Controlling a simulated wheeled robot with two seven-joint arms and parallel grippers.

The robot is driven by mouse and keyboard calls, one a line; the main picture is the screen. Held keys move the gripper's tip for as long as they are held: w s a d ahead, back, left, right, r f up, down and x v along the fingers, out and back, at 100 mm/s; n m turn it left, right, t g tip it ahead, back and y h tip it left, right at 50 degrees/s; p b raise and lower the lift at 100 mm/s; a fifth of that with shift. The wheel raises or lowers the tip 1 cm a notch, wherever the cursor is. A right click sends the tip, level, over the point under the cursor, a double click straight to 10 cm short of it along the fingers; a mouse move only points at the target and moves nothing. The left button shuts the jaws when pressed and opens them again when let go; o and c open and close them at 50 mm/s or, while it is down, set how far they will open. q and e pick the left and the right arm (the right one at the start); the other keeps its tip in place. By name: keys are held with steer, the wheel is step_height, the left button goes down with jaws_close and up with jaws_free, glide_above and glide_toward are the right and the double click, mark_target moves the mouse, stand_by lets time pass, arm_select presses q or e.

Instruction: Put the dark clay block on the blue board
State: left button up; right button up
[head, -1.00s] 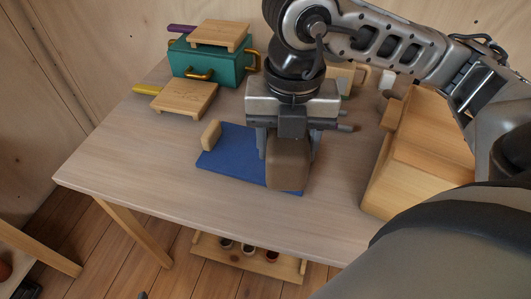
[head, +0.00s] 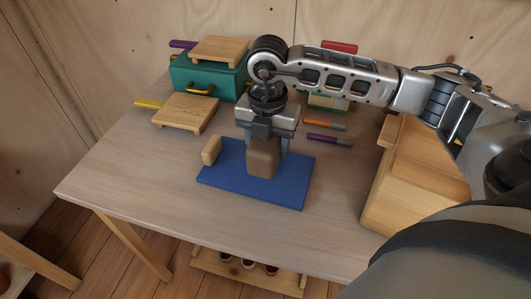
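The dark clay block (head: 263,159) is a brown, rounded block over the middle of the blue board (head: 286,192). The board lies flat on the table. My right gripper (head: 266,148) points down from above, with its fingers on either side of the block, and appears shut on it. The block's underside looks at or very close to the board; I cannot tell whether it touches. My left gripper is not in view.
A light wooden piece (head: 211,151) stands at the board's left edge. A teal box (head: 205,80), a small wooden board (head: 184,113) and handled tools (head: 328,139) lie behind. A large wooden box (head: 415,190) stands at the right. The front tabletop is clear.

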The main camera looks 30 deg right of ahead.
steer(key=shift+w+f, duration=0.4)
steer(key=shift+w, duration=0.05)
step_height(320, 180, down, 3)
steer(key=shift+w+d+r+p, duration=0.1)
steer(key=shift+w+d+p, duration=0.05)
steer(key=shift+p, duration=0.2)
steer(key=shift+f, duration=0.4)
steer(key=shift+f, duration=0.1)
steer(key=shift+f, duration=0.1)
steer(key=o, duration=1.5)
steer(key=shift+o, duration=0.2)
step_height(320, 180, up, 12)
steer(key=shift+r+b, duration=0.2)
steer(key=shift+b, duration=0.2)
